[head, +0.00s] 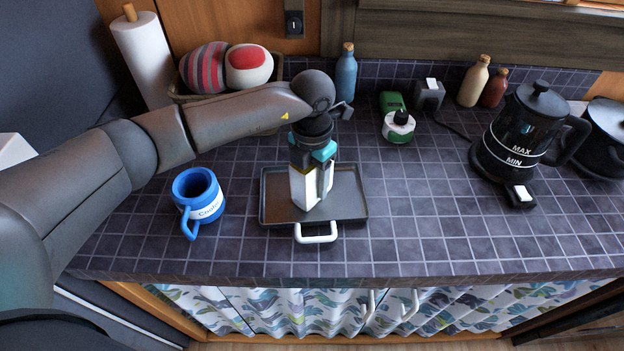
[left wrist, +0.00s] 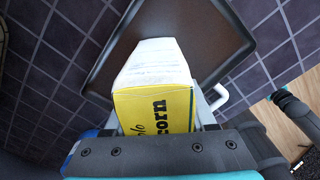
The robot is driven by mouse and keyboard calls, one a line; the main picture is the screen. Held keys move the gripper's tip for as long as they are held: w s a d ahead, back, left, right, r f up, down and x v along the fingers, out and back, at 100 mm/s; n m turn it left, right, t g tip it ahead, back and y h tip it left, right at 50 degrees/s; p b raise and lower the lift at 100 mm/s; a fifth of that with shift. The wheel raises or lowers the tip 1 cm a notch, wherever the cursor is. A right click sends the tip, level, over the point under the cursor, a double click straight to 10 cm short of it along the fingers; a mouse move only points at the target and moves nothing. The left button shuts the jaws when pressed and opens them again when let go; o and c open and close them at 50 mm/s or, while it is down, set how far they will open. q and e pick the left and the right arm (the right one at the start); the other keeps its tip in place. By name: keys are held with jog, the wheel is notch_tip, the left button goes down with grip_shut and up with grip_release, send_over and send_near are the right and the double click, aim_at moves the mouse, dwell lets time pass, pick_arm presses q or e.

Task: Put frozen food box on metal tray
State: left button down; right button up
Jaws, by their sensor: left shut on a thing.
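The frozen food box (head: 305,188) is white with a yellow end. My left gripper (head: 314,166) is shut on it and points down at the metal tray. In the left wrist view the box (left wrist: 153,80) shows its yellow end with the letters "corn" near the fingers. The dark metal tray (head: 350,200) with a white handle lies on the tiled counter. It also shows in the left wrist view (left wrist: 215,30). The box is upright over the tray; I cannot tell whether its bottom touches the tray. My right gripper is not in view.
A blue mug (head: 199,198) stands left of the tray. A black kettle (head: 522,125) is at the right. The counter right of the tray is clear.

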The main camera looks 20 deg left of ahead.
pick_arm(q)
jog(key=shift+f, duration=0.15)
jog(key=shift+c, duration=1.1)
grip_release()
notch_tip(320, 180, up, 12)
jog(key=shift+r, duration=0.2)
